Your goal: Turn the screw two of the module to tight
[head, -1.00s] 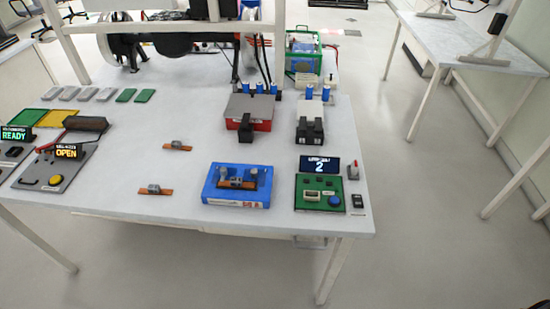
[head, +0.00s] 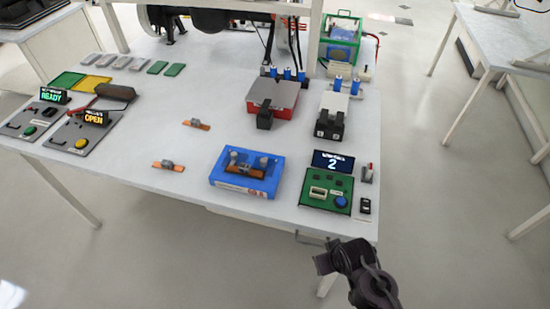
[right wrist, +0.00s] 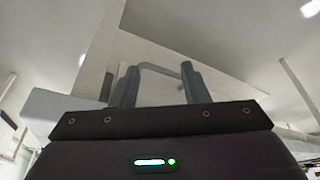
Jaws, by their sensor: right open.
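A blue block-like unit (head: 228,181) sits near the table's front edge in the head view. It carries a copper-coloured bar (head: 244,170) and two grey upright posts, one at the left (head: 233,157) and one at the right (head: 263,162). I take it for the module; its individual screws are too small to tell apart. My right gripper (head: 327,262) is beyond the front edge, right of and nearer than the blue unit, touching nothing. In the right wrist view its two fingers (right wrist: 160,85) are apart and empty, pointing up toward the table's underside. My left gripper is not in view.
A green board (head: 318,202) with a display (head: 333,161) reading 2 stands at the front right. Behind are a red-and-grey unit (head: 285,98) and a black-fronted one (head: 330,125). Two copper pieces (head: 195,124) (head: 168,166) lie left of the blue unit, with bare tabletop around them.

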